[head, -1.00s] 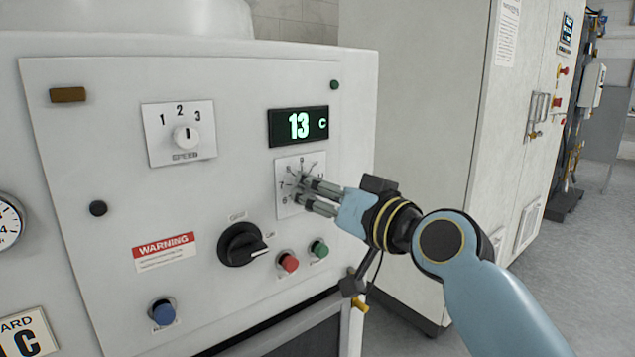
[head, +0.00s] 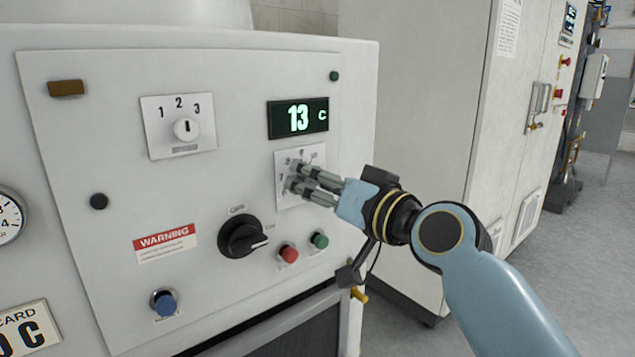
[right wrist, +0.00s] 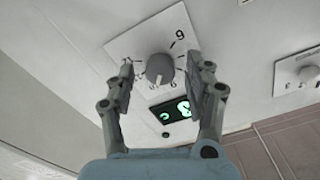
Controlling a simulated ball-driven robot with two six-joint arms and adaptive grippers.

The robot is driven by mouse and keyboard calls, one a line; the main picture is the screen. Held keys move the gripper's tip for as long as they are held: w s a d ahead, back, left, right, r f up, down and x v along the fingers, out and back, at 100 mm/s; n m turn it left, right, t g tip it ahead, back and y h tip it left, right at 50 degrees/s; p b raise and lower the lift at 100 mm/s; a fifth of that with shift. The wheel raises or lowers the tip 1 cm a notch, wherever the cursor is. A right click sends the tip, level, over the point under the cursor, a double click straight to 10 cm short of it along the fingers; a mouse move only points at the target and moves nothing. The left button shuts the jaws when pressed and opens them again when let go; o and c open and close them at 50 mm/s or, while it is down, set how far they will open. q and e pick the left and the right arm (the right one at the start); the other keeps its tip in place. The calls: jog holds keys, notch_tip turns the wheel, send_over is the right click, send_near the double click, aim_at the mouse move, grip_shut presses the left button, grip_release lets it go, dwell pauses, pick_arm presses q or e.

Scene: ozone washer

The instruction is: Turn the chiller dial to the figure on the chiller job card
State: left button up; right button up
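The chiller dial (right wrist: 159,68) is a grey round knob on a white square scale plate (head: 316,155) with printed figures, below a lit display (head: 298,118) reading 13 C. In the head view my fingers cover the knob. My right gripper (head: 296,175) is in front of the plate. In the right wrist view its two fingers (right wrist: 161,68) stand open on either side of the knob, with a visible gap to each side. The job card (head: 28,330) at the lower left is cut off by the frame edge; only "CARD" and the end of a figure, "0 C", show. My left gripper is not in view.
The panel also carries a 1-2-3 selector (head: 186,130), a black rotary switch (head: 241,239), a red button (head: 288,253), a green button (head: 319,240) and a blue button (head: 164,303). A tall cabinet (head: 415,120) stands to the right.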

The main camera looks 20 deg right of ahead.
jog(key=shift+s, duration=0.15)
jog(key=v, duration=1.1)
jog(key=shift+s+d, duration=0.15)
jog(key=shift+s, duration=0.2)
